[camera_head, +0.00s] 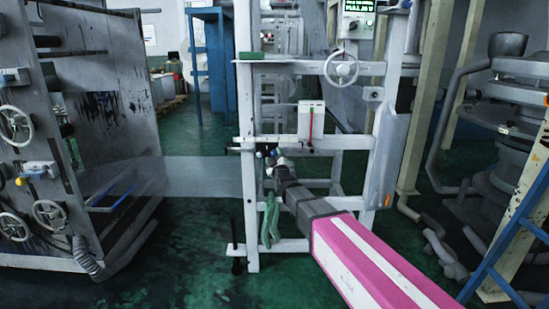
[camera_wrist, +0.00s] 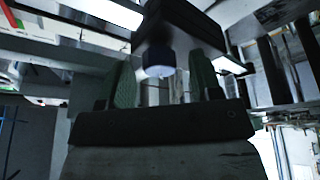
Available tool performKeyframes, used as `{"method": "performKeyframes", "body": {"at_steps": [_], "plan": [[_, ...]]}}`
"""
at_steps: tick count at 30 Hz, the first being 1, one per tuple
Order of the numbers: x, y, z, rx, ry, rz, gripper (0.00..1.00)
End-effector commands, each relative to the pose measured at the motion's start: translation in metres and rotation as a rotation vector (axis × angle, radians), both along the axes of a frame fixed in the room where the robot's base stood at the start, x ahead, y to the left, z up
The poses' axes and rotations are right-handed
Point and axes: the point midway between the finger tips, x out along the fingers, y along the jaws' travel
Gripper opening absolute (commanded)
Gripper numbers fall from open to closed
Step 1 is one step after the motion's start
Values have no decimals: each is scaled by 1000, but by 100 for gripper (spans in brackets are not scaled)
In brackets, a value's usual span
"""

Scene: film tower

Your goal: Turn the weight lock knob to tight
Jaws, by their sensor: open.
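A small dark blue knob with a pale end (camera_wrist: 159,62) shows in the wrist view under a dark block, and I take it for the weight lock knob. My gripper (camera_wrist: 163,82) is open, with one green-padded finger on each side of the knob in the picture. I cannot tell whether either finger touches the knob or how deep it sits between them. In the head view my gripper (camera_head: 271,162) is at the left post of the white frame, beside small blue and pale parts. My wrist partly hides that spot, and the knob's turn position cannot be read.
The white frame (camera_head: 250,215) surrounds my gripper, with a crossbar just above it. A white box with a red strip (camera_head: 311,120) stands on that bar. A handwheel (camera_head: 341,68) is higher up. A clear film sheet (camera_head: 205,176) runs left to a grey machine (camera_head: 100,120).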

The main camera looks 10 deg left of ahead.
Motion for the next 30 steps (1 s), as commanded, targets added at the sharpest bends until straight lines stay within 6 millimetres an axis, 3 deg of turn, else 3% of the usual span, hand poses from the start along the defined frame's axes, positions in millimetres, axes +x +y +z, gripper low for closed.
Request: {"method": "performKeyframes", "body": {"at_steps": [9,14,30], "plan": [[4,2,1,0,0,0,59],[4,2,1,0,0,0,9],[4,3,1,123,29,1,10]]}}
